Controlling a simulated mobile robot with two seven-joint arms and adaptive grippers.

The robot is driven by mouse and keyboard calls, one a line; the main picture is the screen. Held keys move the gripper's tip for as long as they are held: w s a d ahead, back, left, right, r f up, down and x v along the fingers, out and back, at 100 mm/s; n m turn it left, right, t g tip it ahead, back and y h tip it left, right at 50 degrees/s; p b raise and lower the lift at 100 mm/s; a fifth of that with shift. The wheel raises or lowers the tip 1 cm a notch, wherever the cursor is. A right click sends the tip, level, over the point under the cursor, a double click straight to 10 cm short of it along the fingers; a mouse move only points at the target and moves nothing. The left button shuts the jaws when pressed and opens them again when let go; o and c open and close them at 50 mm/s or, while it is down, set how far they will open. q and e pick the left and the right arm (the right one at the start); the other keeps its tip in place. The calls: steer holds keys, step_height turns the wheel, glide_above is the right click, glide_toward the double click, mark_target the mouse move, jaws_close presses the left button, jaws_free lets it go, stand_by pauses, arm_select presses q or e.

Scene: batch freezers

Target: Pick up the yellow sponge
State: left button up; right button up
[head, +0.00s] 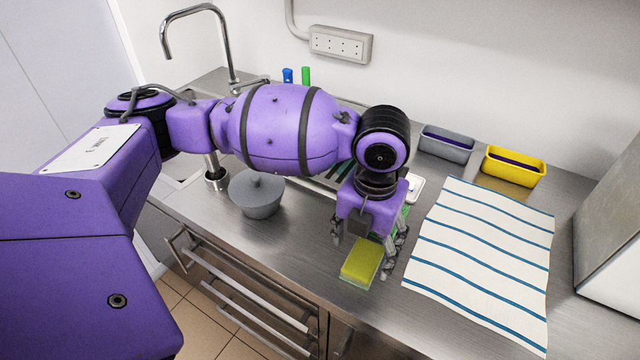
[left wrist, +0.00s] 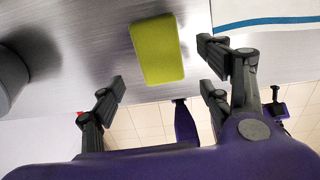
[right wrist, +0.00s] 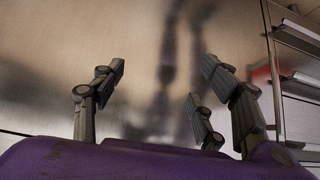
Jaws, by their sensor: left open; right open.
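The yellow sponge (head: 361,262) lies flat on the steel counter near its front edge. It also shows in the left wrist view (left wrist: 157,50), beyond and roughly between the open fingers. My left gripper (head: 368,252) points down just above and behind the sponge in the head view, with its fingers spread to either side. In the left wrist view my left gripper (left wrist: 165,85) is open and empty, and the sponge is not between its fingertips. My right gripper (right wrist: 160,85) is open and empty in the right wrist view, facing a blurred metal surface. It is not visible in the head view.
A striped cloth (head: 480,262) lies right of the sponge. A grey lidded pot (head: 257,200) stands to the left. A grey bin (head: 446,146) and a yellow bin (head: 514,168) stand at the back. A metal box (head: 612,235) stands at the right. Metal rails (head: 245,300) run below the counter front.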

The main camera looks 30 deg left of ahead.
mark_target(363, 260)
arm_select(q)
step_height(363, 260, down, 3)
steer(key=shift+w+r, duration=0.1)
step_height(363, 260, down, 3)
steer(key=shift+w+r, duration=0.1)
steer(key=shift+c, duration=0.3)
steer(key=c, duration=0.3)
steer(key=shift+d, duration=0.1)
steer(key=c, duration=0.7)
steer(key=shift+w, duration=0.1)
arm_select(e)
steer(key=shift+w+d, duration=0.2)
steer(key=shift+w, duration=0.05)
arm_select(q)
steer(key=shift+r, duration=0.1)
arm_select(e)
steer(key=shift+a+r, duration=0.1)
